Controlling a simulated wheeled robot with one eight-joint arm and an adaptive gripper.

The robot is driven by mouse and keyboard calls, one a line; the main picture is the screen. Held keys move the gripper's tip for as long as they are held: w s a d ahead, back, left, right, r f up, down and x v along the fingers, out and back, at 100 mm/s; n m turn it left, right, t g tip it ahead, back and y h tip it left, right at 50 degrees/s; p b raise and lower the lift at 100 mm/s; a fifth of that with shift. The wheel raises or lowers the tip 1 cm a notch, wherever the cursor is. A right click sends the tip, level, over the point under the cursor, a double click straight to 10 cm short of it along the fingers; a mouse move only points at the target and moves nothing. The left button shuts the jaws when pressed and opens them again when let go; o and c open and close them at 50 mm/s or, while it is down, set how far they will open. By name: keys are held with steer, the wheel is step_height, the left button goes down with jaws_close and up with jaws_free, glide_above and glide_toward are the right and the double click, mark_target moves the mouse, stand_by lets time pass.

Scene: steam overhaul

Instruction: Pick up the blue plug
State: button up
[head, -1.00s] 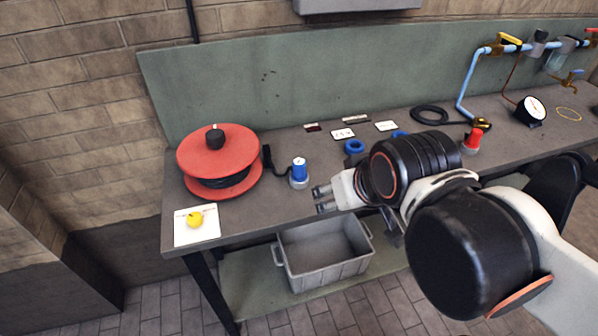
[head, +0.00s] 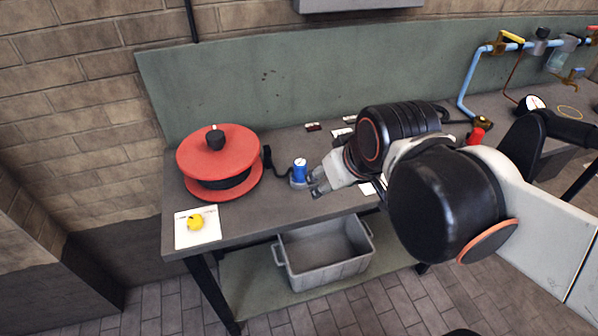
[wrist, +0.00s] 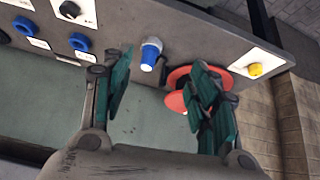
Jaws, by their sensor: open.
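The blue plug (head: 300,168) stands upright on the workbench (head: 240,222), with a blue body and a pale grey end, just right of the red reel. In the wrist view the blue plug (wrist: 151,54) shows between and beyond my two fingers, apart from both. My gripper (head: 317,183) is open and empty, just right of the plug in the head view. In the wrist view my gripper (wrist: 160,82) has its green-padded fingers spread wide. The right finger covers part of the red reel.
The red reel (head: 217,150) with a black knob stands left of the plug, with a dark cable between them. A yellow object (head: 195,222) sits on a white card. Blue rings (wrist: 78,42) lie farther along the bench. A grey crate (head: 325,258) is below.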

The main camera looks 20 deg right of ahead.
steer(key=w+n+g+p, duration=0.1)
steer(key=w+n+p, duration=0.15)
steer(key=w, duration=0.45)
steer(key=n+g+y+p, duration=0.2)
glide_toward(303, 164)
steer(key=b+x, duration=0.1)
steer(key=x, duration=0.3)
steer(key=b+x, duration=0.1)
steer(key=x, duration=0.1)
steer(key=shift+s+d+f+b, duration=0.2)
steer(key=shift+d+b, duration=0.05)
steer(key=shift+b, duration=0.1)
steer(key=x, duration=0.1)
steer(key=b+x, duration=0.1)
steer(key=x, duration=0.1)
steer(key=b+x, duration=0.1)
steer(key=x, duration=0.1)
steer(key=shift+w+a, duration=0.25)
steer(key=shift+w, duration=0.05)
steer(key=shift+r, duration=0.1)
steer(key=c, duration=1.3)
